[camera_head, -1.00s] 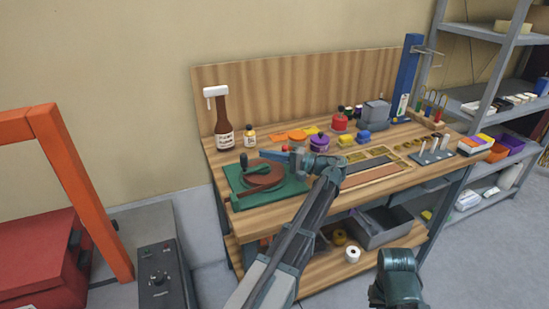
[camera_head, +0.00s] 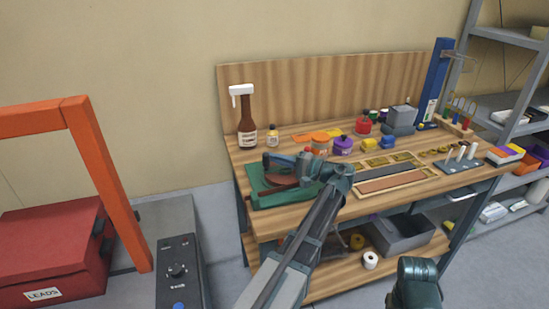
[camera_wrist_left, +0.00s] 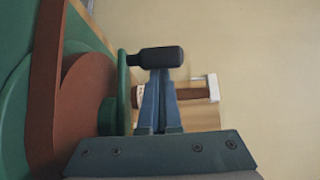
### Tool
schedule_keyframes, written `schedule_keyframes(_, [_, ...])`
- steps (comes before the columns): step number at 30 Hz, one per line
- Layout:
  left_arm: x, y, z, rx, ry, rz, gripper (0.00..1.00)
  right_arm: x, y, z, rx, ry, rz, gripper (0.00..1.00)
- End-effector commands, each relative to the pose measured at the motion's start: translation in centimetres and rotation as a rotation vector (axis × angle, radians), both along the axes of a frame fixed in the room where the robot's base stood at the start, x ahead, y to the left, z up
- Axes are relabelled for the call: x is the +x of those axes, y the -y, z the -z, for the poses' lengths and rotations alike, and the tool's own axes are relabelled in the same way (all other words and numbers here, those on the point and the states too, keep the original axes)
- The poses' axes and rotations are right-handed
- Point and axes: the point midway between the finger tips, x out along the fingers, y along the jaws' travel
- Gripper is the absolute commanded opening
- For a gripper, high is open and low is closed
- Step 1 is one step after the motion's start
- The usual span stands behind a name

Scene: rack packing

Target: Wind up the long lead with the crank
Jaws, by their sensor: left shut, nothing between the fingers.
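The green winder (camera_head: 262,200) stands on the left end of the workbench with the brown lead (camera_head: 284,181) on it. In the left wrist view, the lead (camera_wrist_left: 82,92) fills much of the left side. The black crank knob (camera_wrist_left: 153,57) sticks out sideways from a green arm, just beyond or against my fingertips. Contact with the knob cannot be told. A dark part of my right arm shows at bottom right; its gripper does not.
A brown bottle (camera_head: 246,118) and a small yellow bottle (camera_head: 273,137) stand behind the winder. Several coloured jars (camera_head: 343,146) and a slotted wooden tray (camera_head: 391,180) lie to its right. A red box labelled LEADS (camera_head: 45,255) and an orange frame (camera_head: 105,190) are at left.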

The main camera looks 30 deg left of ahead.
Motion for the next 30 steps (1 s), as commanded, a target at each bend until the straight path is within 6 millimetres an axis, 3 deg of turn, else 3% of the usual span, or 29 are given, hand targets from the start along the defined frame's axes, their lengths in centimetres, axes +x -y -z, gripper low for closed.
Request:
schedule_keyframes(6, [-1.1,0.7,0.0,0.0,0.0,-0.001,0.0,0.0,0.0,0.0,0.0,0.0,0.0,0.0])
schedule_keyframes(16, [-0.8,0.6,0.0,0.0,0.0,-0.001,0.0,0.0,0.0,0.0,0.0,0.0,0.0,0.0])
schedule_keyframes(24, [2.8,-1.6,0.0,0.0,0.0,0.0,0.0,0.0,0.0,0.0,0.0,0.0,0.0,0.0])
schedule_keyframes(30, [3.5,3.3,0.0,0.0,0.0,0.006,0.0,0.0,0.0,0.0,0.0,0.0,0.0,0.0])
